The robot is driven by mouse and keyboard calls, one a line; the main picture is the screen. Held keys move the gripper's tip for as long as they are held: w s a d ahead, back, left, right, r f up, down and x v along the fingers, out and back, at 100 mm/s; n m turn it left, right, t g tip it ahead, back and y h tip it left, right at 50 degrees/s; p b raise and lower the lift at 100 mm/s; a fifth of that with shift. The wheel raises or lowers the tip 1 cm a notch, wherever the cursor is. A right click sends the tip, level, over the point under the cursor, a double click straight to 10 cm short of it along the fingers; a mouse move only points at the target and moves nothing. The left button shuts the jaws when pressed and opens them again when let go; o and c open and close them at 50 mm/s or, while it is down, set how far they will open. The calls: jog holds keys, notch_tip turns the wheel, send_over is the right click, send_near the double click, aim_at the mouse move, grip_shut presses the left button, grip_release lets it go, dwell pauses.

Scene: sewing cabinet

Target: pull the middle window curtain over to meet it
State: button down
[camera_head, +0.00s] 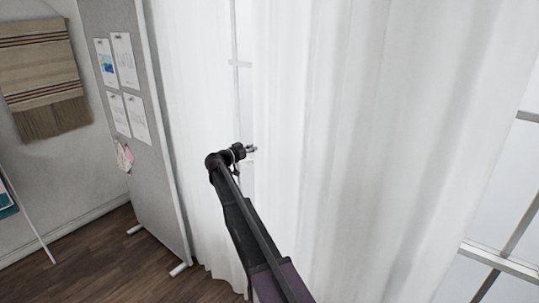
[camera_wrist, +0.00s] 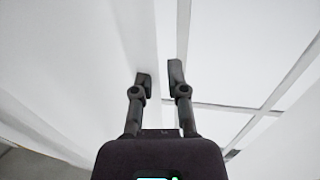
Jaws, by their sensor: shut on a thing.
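White window curtains hang from top to bottom in the head view. A narrower panel (camera_head: 192,90) hangs on the left and a wide panel (camera_head: 375,120) on the right, with a slim gap of window between them. My gripper (camera_head: 251,148) is at this gap, by the wide panel's left edge. In the wrist view my gripper (camera_wrist: 160,78) has its two fingers close together on the edge of white cloth (camera_wrist: 95,60). The cloth spreads to the left, with window to the right. I cannot tell for certain which panel is held.
A grey pin board (camera_head: 150,160) with papers stands on feet at the left, close to the left panel. A woven hanging (camera_head: 42,75) is on the wall. Window bars (camera_head: 500,262) show at the right. Wooden floor (camera_head: 110,260) is clear at the lower left.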

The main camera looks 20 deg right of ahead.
jog(key=w+a, duration=0.1)
jog(key=w, duration=0.1)
jog(key=w+a, duration=0.1)
jog(key=w, duration=0.1)
jog(key=shift+a, duration=0.2)
jog(key=c, duration=0.6)
grip_release()
jog(key=shift+s, duration=0.1)
jog(key=shift+c, duration=0.2)
jog(key=v, duration=1.2)
